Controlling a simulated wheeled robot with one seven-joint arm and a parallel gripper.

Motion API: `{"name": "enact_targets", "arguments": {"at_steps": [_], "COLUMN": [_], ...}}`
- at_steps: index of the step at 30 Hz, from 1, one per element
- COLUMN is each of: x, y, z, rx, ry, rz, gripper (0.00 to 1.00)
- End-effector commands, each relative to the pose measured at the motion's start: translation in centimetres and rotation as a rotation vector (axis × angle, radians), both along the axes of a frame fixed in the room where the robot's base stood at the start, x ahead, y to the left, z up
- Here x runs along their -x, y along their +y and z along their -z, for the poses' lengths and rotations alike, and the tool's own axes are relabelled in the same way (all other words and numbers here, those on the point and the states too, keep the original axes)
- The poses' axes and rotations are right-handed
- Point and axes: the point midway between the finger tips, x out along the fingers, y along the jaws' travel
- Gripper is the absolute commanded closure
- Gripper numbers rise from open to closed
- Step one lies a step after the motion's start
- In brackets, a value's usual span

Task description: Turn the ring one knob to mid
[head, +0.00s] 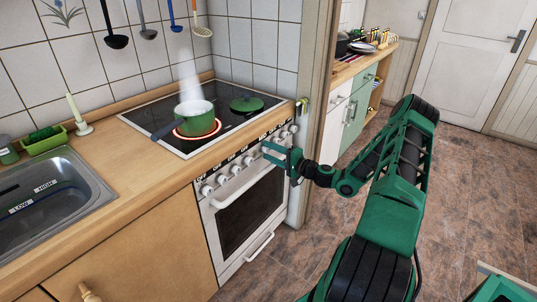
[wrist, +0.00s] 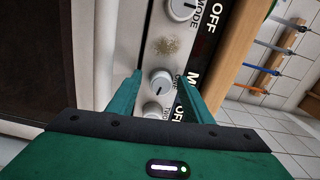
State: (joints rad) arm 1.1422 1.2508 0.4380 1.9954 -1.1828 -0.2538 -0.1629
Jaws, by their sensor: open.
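My gripper (head: 267,151) is in front of the stove's knob row in the head view, its green fingers apart. In the wrist view my gripper (wrist: 160,77) is open, with one finger on each side of a round white knob (wrist: 160,82). The small label beside this knob is partly hidden by a finger and hard to read; it may be the ring one knob. A dark pointer line shows on its face. Contact with the fingers cannot be told. A second knob (wrist: 152,109) sits just below it, partly covered by my gripper. Another knob (wrist: 182,9) marked MODE is above.
A green pot (head: 195,113) steams on a red-glowing ring (head: 208,131) of the black hob. A green lid (head: 246,104) lies behind it. The oven door handle (head: 245,188) runs below the knobs. A wall edge (head: 318,90) stands right of the stove.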

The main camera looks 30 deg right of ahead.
Motion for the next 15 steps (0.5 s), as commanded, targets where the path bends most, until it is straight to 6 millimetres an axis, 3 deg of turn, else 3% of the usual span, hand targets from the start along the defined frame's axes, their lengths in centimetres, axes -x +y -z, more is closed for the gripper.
{"name": "enact_targets", "arguments": {"at_steps": [5, 15], "x": [1.3, 7.1], "y": [-0.6, -2.7], "z": [0.0, 0.1], "rx": [-0.001, -0.002], "ry": [0.0, 0.003], "rz": [0.002, 0.002], "gripper": [0.54, 0.54]}}
